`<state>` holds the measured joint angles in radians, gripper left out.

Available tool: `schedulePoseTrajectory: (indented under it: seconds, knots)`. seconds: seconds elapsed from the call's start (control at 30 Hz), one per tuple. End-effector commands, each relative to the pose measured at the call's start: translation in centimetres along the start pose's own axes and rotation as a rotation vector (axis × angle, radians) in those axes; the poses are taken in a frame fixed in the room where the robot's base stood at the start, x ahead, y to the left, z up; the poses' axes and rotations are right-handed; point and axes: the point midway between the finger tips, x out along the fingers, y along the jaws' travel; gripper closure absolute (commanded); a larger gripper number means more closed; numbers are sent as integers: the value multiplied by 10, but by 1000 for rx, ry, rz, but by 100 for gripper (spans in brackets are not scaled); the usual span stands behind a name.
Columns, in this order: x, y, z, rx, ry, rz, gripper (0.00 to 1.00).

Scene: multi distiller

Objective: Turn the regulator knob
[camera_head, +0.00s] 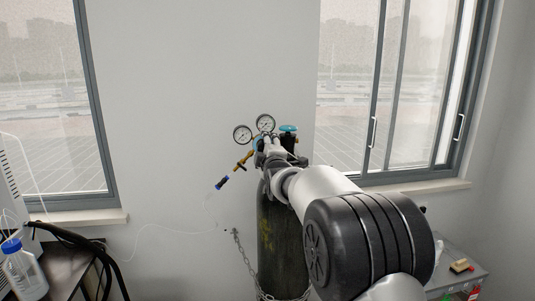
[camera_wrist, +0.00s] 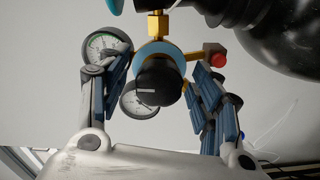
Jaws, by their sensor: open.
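The regulator knob (camera_wrist: 158,82) is black and round with a pale mark, and sits in front of a blue-ringed regulator body in the wrist view. My gripper (camera_wrist: 162,76) is open, with one finger on each side of the knob. Gaps show between the fingers and the knob, and I see no clear contact. The left finger overlaps part of a gauge (camera_wrist: 103,45). In the head view my gripper (camera_head: 267,158) is at the regulator on top of the dark gas cylinder (camera_head: 283,235), and the knob is hidden there by my arm.
Two round gauges, left (camera_head: 243,134) and right (camera_head: 265,123), rise above the regulator. A teal valve handwheel (camera_head: 289,129) stands beside them. A chain (camera_head: 238,250) runs to the cylinder. The wall is close behind.

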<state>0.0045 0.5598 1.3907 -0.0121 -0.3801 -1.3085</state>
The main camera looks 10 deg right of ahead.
Motion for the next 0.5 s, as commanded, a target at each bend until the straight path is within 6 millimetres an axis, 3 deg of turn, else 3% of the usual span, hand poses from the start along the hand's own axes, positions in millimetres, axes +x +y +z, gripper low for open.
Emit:
schedulePoseTrajectory:
  seconds: [0.17, 0.5]
  knots:
    - [-24, 1, 0, 0, 0, 0, 41]
    - [-90, 1, 0, 0, 0, 0, 41]
